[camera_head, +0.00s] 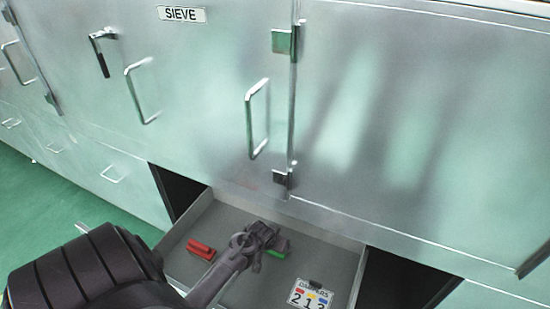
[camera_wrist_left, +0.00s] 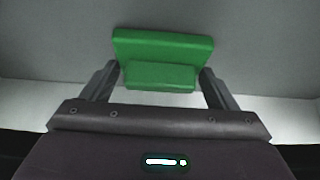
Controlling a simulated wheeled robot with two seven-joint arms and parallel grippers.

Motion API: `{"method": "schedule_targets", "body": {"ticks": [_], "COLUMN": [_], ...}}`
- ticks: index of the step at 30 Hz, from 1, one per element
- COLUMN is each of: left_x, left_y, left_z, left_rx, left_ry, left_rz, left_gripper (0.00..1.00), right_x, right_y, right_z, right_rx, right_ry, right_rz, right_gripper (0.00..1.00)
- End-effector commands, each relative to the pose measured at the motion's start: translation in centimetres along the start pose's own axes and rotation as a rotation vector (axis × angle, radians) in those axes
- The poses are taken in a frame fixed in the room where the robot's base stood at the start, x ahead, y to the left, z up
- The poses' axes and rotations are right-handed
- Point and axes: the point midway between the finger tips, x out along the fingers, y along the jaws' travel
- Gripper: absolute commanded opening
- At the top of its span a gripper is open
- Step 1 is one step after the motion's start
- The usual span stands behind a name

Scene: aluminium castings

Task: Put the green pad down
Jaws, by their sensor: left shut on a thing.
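The green pad (camera_wrist_left: 163,47) is between the two fingers of my left gripper (camera_wrist_left: 160,82) in the left wrist view. The gripper is shut on the pad's narrower raised part. In the head view, the left gripper (camera_head: 266,241) is inside the open drawer (camera_head: 205,212), and a small piece of the green pad (camera_head: 276,254) shows beside it. The rest of the pad is hidden by the gripper there. I cannot tell whether the pad touches the drawer floor. My right gripper is not in view.
A red block (camera_head: 201,250) lies in the drawer left of the gripper. A white card with numbers (camera_head: 310,298) is at the drawer's front right. Metal cabinet doors with a handle (camera_head: 256,118) stand above the drawer. Grey drawer floor is bare right of the gripper.

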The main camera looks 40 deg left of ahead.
Motion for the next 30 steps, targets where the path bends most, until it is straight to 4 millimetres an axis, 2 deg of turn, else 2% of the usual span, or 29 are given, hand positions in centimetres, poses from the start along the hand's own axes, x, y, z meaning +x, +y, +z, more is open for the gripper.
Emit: {"method": "schedule_targets", "body": {"ticks": [1,5,12,16,21,30], "left_x": [0.1,0.0,0.1,0.3,-2.8,-7.0], "left_y": [0.0,0.0,0.0,0.0,0.0,0.3], "left_z": [0.0,0.0,0.0,0.2,-0.1,0.2], "left_rx": [0.000,0.000,0.000,0.000,-0.001,-0.002], "left_ry": [0.001,0.001,0.001,0.002,0.002,0.001], "left_rz": [0.000,0.000,0.000,0.000,0.001,0.001], "left_gripper": [0.83,1.00,1.00,1.00,1.00,1.00], "right_x": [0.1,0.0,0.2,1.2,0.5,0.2], "right_y": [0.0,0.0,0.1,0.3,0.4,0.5], "right_z": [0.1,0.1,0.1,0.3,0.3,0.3], "right_rx": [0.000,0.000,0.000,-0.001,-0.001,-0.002], "right_ry": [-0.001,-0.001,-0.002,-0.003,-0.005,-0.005], "right_rz": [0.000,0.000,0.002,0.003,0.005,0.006], "right_gripper": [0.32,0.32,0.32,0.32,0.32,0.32]}}
